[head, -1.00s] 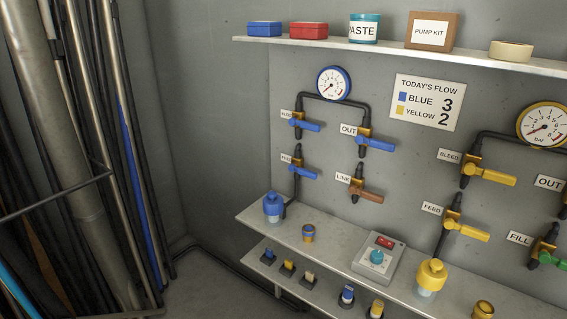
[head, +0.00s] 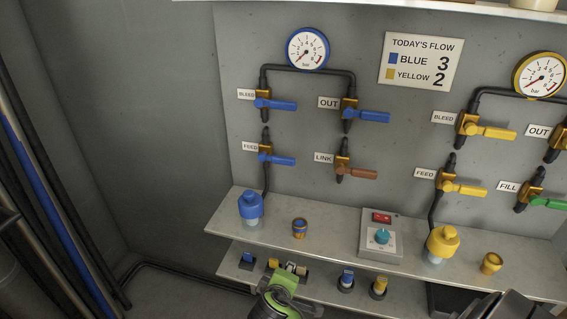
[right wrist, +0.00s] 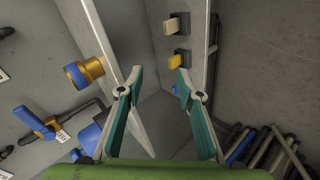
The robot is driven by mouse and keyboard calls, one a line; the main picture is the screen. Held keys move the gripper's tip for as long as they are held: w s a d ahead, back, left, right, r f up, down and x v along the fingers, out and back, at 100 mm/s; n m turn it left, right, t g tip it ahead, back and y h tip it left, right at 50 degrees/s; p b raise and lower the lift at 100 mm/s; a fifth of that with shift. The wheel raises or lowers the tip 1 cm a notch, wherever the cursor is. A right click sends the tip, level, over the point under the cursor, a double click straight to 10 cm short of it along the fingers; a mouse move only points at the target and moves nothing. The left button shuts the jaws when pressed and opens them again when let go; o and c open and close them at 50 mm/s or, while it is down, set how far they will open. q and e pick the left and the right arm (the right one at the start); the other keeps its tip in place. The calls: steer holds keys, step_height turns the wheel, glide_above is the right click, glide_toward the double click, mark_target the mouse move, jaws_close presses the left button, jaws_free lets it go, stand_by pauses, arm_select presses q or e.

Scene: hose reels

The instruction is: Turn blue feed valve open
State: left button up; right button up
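The blue feed valve (head: 266,153), a brass body with a blue lever, is on the back wall beside its FEED label (head: 250,146). Its lever points right, across the vertical pipe. A blue-levered valve with a small label, apparently this one, shows at the left of the right wrist view (right wrist: 38,122). My right gripper (right wrist: 160,76) is open and empty, with teal fingers spread. Its green body shows at the bottom of the head view (head: 283,292), in front of the lower shelf, below the valve and apart from it. My left gripper is not in view.
Blue bleed (head: 264,100), blue OUT (head: 350,112) and brown LINK (head: 343,168) valves surround it. A blue-capped bottle (head: 251,208) and a blue-brass fitting (head: 299,228) stand on the shelf (head: 335,237) below. Poles lean at the left. The wall left of the valves is clear.

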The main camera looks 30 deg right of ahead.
mark_target(282, 162)
steer(key=w+d+r+h, duration=0.1)
steer(key=w+r, duration=0.1)
steer(key=r, duration=0.2)
steer(key=w+d+r+t+h, duration=0.1)
steer(key=w+r, duration=0.2)
steer(key=w+r+t+h, duration=0.1)
steer(key=w+r+h, duration=0.1)
steer(key=r, duration=0.2)
steer(key=shift+w+d+r+n, duration=0.2)
steer(key=shift+d+r+n, duration=0.1)
steer(key=shift+d+n, duration=0.1)
steer(key=w+r+n+t+h, duration=0.25)
steer(key=w+r, duration=0.35)
steer(key=r, duration=0.4)
steer(key=shift+m+h, duration=0.35)
steer(key=shift+m, duration=0.1)
steer(key=x, duration=0.6)
steer(key=p+x, duration=0.1)
steer(key=x, duration=0.5)
steer(key=shift+s+d+f, duration=0.2)
steer(key=shift+d+f, duration=0.05)
steer(key=shift+d, duration=0.05)
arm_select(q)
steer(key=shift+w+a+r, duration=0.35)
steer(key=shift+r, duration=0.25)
arm_select(e)
steer(key=shift+x, duration=0.75)
steer(key=shift+c, duration=0.3)
jaws_close()
